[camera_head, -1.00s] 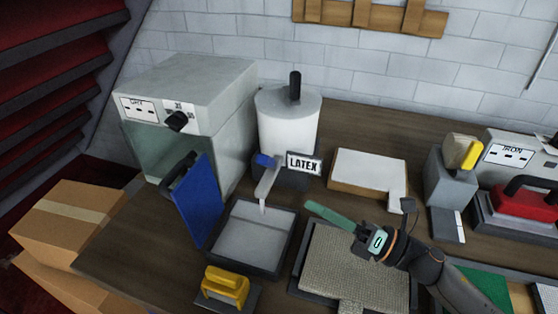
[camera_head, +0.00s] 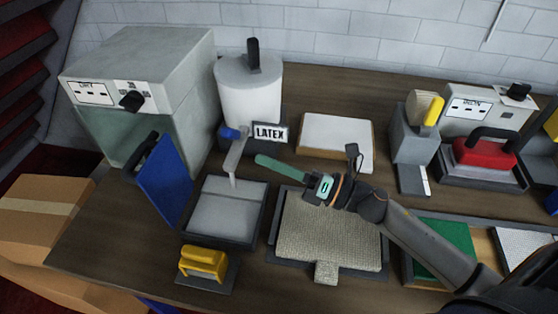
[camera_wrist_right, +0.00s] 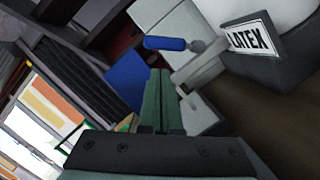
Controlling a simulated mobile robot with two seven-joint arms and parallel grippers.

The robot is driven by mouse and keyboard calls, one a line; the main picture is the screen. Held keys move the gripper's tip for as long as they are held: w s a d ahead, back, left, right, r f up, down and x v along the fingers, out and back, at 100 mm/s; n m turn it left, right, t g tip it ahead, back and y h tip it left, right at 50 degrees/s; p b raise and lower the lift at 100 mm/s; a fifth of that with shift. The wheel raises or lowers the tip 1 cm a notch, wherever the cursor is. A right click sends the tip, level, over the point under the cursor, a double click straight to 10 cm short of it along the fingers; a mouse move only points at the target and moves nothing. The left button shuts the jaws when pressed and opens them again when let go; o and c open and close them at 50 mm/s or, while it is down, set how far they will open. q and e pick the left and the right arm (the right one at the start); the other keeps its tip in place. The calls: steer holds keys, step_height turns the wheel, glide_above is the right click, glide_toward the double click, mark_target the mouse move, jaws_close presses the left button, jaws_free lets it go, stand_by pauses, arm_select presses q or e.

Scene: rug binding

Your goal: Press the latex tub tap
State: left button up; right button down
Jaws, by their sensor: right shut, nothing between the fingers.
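The white latex tub (camera_head: 248,95) stands at the back of the table with a black knob on its lid and a LATEX sign (camera_head: 270,132). Its tap has a blue lever (camera_head: 230,132) and a pale spout (camera_head: 234,160) angled down over a tray (camera_head: 227,212) with pale grey contents. In the right wrist view the blue lever (camera_wrist_right: 166,43) and sign (camera_wrist_right: 250,38) show ahead. My right gripper (camera_head: 262,160) is shut and empty, its green fingers pointing left, just right of the spout and below the sign, with no clear contact. My left gripper is not in view.
A grey cabinet (camera_head: 150,70) with an open blue door (camera_head: 165,180) stands left of the tub. A yellow-handled tool (camera_head: 203,265) lies in front of the tray. A woven rug piece (camera_head: 330,235) lies below my right arm. A white-topped block (camera_head: 335,135) sits behind it.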

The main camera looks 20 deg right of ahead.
mark_target(233, 134)
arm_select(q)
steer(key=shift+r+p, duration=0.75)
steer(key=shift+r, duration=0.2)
arm_select(e)
steer(key=x, duration=0.6)
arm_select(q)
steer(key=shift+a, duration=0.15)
arm_select(e)
steer(key=shift+d, duration=0.15)
